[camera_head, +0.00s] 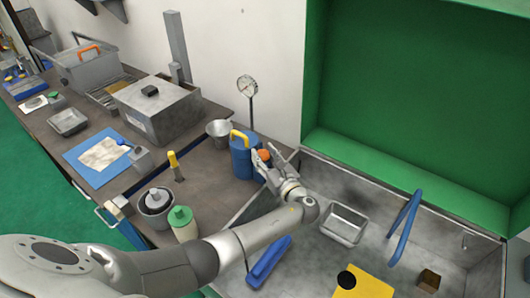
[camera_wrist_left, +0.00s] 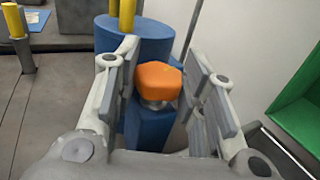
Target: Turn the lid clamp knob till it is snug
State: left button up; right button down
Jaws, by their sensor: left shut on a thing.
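An orange knob (camera_head: 264,154) sits on a short metal stem at the side of a blue canister (camera_head: 240,162) with a yellow handle. My left gripper (camera_head: 269,163) reaches it from the sink side and is shut on the knob. In the left wrist view the knob (camera_wrist_left: 158,82) is between the two fingers (camera_wrist_left: 162,72), with the canister (camera_wrist_left: 150,35) right behind it. The inner face of the right finger is seen at a slant, so its contact with the knob is hard to see. My right gripper is not in view.
A metal cup (camera_head: 219,130) and a dial gauge on a post (camera_head: 248,88) stand close to the canister. A yellow-handled tool (camera_head: 176,167) and a green-lidded bottle (camera_head: 182,222) are nearer. The sink holds a metal tray (camera_head: 343,224) and a blue tool (camera_head: 268,262).

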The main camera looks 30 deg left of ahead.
pick_arm(q)
jog(key=o, duration=1)
jog(key=shift+c, duration=0.2)
jog(key=v, duration=1.2)
